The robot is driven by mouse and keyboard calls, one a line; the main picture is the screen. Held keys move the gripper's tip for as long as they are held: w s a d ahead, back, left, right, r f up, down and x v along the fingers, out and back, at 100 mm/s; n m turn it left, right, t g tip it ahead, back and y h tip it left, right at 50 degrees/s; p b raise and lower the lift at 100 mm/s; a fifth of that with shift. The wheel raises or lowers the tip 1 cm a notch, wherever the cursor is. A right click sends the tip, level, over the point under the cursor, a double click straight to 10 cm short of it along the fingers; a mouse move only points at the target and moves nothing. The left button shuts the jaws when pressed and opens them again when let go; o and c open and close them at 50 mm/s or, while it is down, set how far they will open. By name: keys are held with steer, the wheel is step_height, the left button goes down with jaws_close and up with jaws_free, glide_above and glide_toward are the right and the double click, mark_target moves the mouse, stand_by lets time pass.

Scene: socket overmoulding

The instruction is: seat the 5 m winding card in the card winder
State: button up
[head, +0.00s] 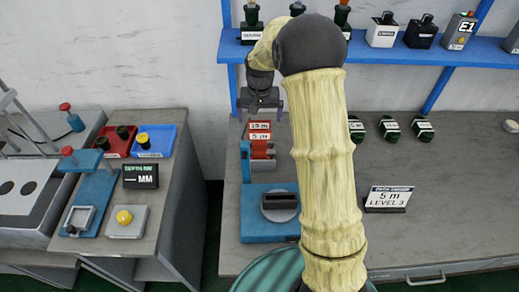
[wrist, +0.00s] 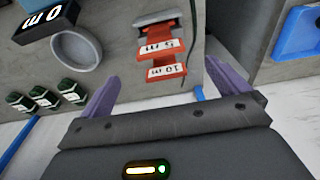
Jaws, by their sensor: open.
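My gripper (head: 262,110) is open and empty, pointing down above the red winding cards; its two fingers also show in the wrist view (wrist: 161,72). The 5 m card (head: 259,138) is red with a white label and sits in front of the 10 m card (head: 260,125). In the wrist view the 5 m card (wrist: 159,49) and the 10 m card (wrist: 166,71) lie between and beyond the fingers, apart from them. A blue-based device (head: 258,231) with a dark block, seemingly the card winder, stands in front of the cards.
A sign reading 5 m, LEVEL 3 (head: 388,198) stands on the bench to the right. Several dark green labelled pieces (head: 390,129) sit behind it. A blue shelf (head: 400,52) runs along the wall. A separate bench (head: 178,185) with trays stands left across a gap.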

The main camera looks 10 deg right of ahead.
mark_target(260, 132)
steer(key=f, duration=0.2)
steer(key=f+p, duration=0.1)
steer(key=f, duration=0.2)
steer(key=w+f, duration=0.1)
steer(key=f, duration=0.1)
steer(key=shift+d+f, duration=0.1)
steer(key=shift+f, duration=0.3)
steer(key=shift+w+f+p, duration=0.15)
steer(key=shift+f+p, duration=0.5)
steer(key=shift+f, duration=0.65)
steer(key=shift+w+f+p, duration=0.15)
steer(key=shift+f+p, duration=0.45)
steer(key=shift+f, duration=0.7)
steer(key=c, duration=1.3)
